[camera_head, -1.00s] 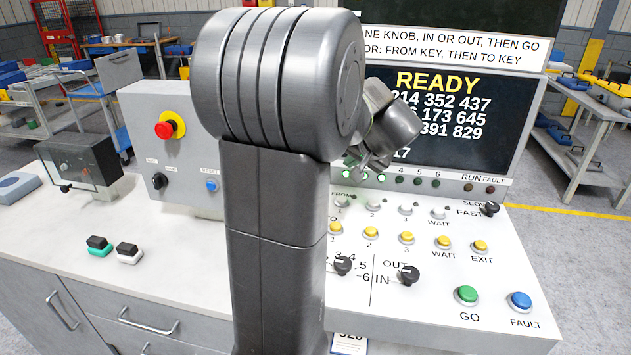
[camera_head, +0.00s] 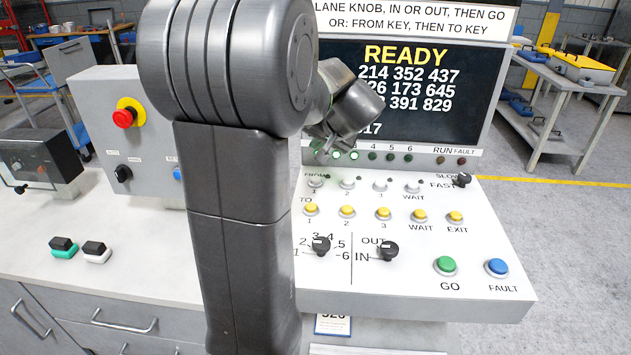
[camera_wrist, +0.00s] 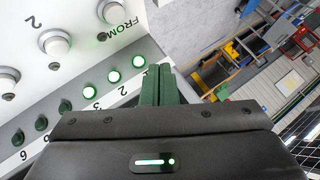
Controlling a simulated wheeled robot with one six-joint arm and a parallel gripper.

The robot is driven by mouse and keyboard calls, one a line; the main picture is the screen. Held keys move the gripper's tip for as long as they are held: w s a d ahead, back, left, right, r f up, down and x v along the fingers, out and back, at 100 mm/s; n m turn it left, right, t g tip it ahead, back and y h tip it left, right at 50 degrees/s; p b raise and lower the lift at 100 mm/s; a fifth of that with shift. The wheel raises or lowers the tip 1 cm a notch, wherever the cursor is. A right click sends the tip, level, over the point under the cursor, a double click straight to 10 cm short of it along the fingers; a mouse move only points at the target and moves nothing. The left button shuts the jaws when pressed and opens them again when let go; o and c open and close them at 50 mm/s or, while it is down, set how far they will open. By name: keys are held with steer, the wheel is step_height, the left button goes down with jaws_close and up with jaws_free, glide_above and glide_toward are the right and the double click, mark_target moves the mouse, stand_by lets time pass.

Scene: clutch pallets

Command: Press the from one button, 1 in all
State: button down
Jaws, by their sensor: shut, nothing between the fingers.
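The from one button (camera_head: 316,183) is a white round push button at the left end of the FROM row on the sloped white panel. In the wrist view this button (camera_wrist: 113,11) shows at the top, beside the FROM label and partly cut by the frame edge. My gripper (camera_head: 324,152) is behind and above the button in the head view, near the lane lamps, apart from the button. In the wrist view its green fingers (camera_wrist: 160,84) are together and empty, just right of the lit lamps. The fingertips are small and partly hidden by the wrist in the head view.
White buttons 2 (camera_head: 347,184) and 3 (camera_head: 380,187) stand to the right, yellow TO buttons (camera_head: 347,212) in front. Knobs (camera_head: 388,251), green GO (camera_head: 446,265) and blue FAULT (camera_head: 497,267) are nearer. The READY screen (camera_head: 410,95) rises behind. Several lamps are lit green.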

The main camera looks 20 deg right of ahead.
mark_target(318, 181)
step_height(318, 181, down, 7)
steer(key=b, duration=0.5)
steer(key=shift+f, duration=0.15)
stand_by(1.7)
steer(key=shift+f+b, duration=0.35)
steer(key=shift+b, duration=0.1)
steer(key=shift+f+b, duration=0.45)
steer(key=shift+b, duration=0.05)
stand_by(0.5)
steer(key=shift+r+p, duration=0.55)
steer(key=shift+r, duration=0.35)
steer(key=shift+r, duration=0.1)
steer(key=shift+r+p, duration=1.7)
steer(key=shift+r, duration=0.8)
